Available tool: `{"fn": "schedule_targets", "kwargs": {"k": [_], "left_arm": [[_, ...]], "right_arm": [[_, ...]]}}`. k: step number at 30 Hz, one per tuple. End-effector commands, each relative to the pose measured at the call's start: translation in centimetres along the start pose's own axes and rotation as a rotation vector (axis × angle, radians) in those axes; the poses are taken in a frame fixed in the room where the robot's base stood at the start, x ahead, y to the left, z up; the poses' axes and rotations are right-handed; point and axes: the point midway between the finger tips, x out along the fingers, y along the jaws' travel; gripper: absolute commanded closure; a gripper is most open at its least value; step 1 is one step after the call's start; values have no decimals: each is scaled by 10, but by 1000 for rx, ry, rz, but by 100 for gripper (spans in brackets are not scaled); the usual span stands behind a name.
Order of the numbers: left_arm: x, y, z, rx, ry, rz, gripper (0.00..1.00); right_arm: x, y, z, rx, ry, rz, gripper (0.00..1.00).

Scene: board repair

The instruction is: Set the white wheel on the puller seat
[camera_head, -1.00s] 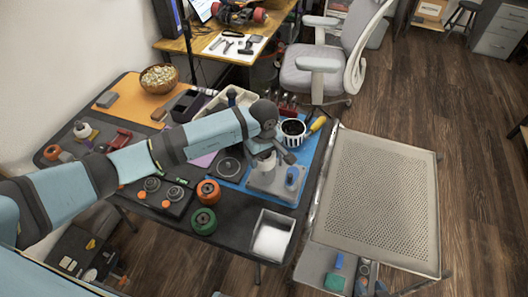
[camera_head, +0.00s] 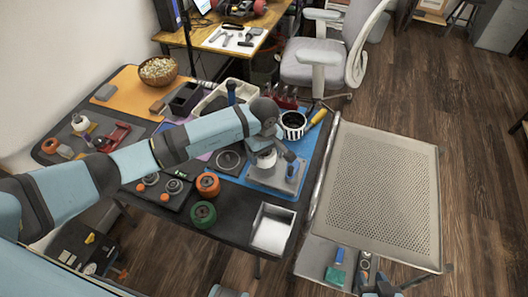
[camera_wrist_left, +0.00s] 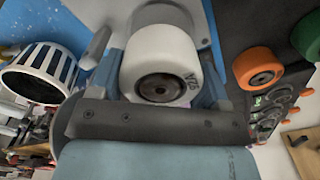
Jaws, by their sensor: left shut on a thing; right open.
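The white wheel (camera_wrist_left: 160,75) is held between the fingers of my left gripper (camera_wrist_left: 163,88), with its dark hub facing the wrist camera. My right gripper (camera_head: 383,284) seems to show at the bottom right, low beside the perforated cart, and is open.
An orange wheel (camera_head: 208,185) and a green wheel (camera_head: 202,214) stand left of the mat. A white-lined bin (camera_head: 271,231) is at the near table corner. A striped cup (camera_head: 293,125) stands behind the plate. The perforated cart top (camera_head: 375,195) is clear.

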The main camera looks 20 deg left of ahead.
Motion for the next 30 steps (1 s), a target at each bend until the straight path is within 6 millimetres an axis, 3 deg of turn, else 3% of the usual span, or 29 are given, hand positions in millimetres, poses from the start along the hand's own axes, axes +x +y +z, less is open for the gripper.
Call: {"fn": "schedule_targets", "kwargs": {"k": [30], "left_arm": [[2, 0, 0, 0, 0, 0, 56]], "right_arm": [[5, -1, 8, 0, -1, -2, 57]]}}
